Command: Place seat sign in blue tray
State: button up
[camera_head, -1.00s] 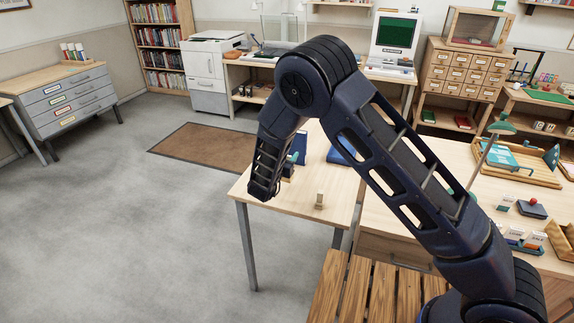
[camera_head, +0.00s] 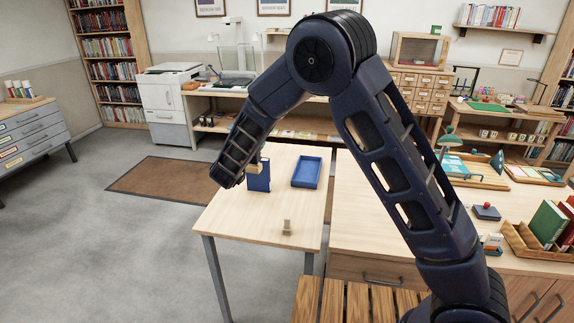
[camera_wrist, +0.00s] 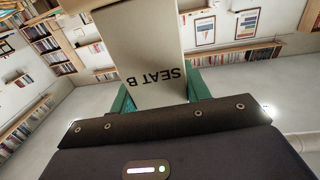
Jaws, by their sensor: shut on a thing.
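The seat sign (camera_wrist: 150,45) is a beige block lettered "SEAT B", upside down in the wrist view. My gripper (camera_wrist: 160,92) is shut on it, with a teal finger at each side. In the head view the sign (camera_head: 254,168) shows as a small beige patch below the end of my arm, in front of a blue upright thing. The blue tray (camera_head: 307,172) lies on the light wood table, to the right of my gripper. It looks empty. My gripper's fingers are mostly hidden by the arm in the head view.
A blue book-like thing (camera_head: 258,180) stands on the table left of the tray. A small beige block (camera_head: 287,227) stands near the front of the table (camera_head: 235,222). A larger desk (camera_head: 375,230) adjoins on the right. A slatted bench (camera_head: 345,300) is in front.

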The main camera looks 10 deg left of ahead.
jog(key=w+d+r+m+g+h, duration=0.1)
jog(key=w+d+r+m+h, duration=0.15)
jog(key=w+d, duration=0.8)
jog(key=w+d+r+m+h, duration=0.1)
jog(key=w+d+r+h, duration=0.15)
jog(key=w+d, duration=0.8)
jog(key=w+a+f, duration=0.1)
jog(key=f, duration=0.9)
jog(key=w+a+f, duration=0.2)
jog(key=f, duration=0.8)
jog(key=shift+a, duration=0.3)
jog(key=shift+f, duration=0.75)
jog(key=o, duration=1.3)
